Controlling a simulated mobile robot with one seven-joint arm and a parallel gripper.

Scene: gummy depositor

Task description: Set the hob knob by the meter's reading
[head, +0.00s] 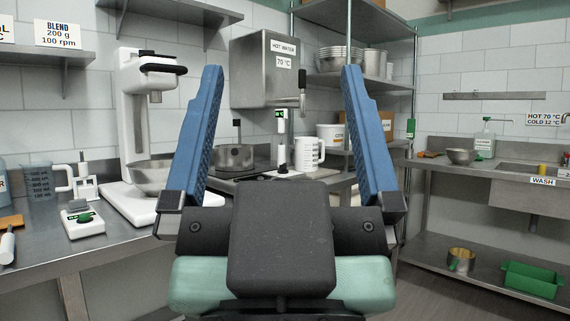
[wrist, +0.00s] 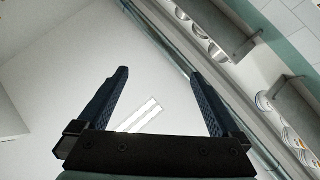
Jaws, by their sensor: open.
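My gripper (head: 282,70) is open and empty, its two blue fingers raised in front of the counter in the head view. It also shows in the wrist view (wrist: 159,75), pointing at a blank pale ceiling. A metal pot (head: 234,158) stands at the back of the counter between the fingers, seemingly on a dark hob. I cannot make out the hob knob. A white stand with a small green display (head: 281,114), perhaps the meter, stands right of the pot. Its reading is too small to read.
A white jug (head: 308,153) is beside the stand. A hot-water box (head: 264,70) hangs above. A sink counter (head: 480,170) is at right.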

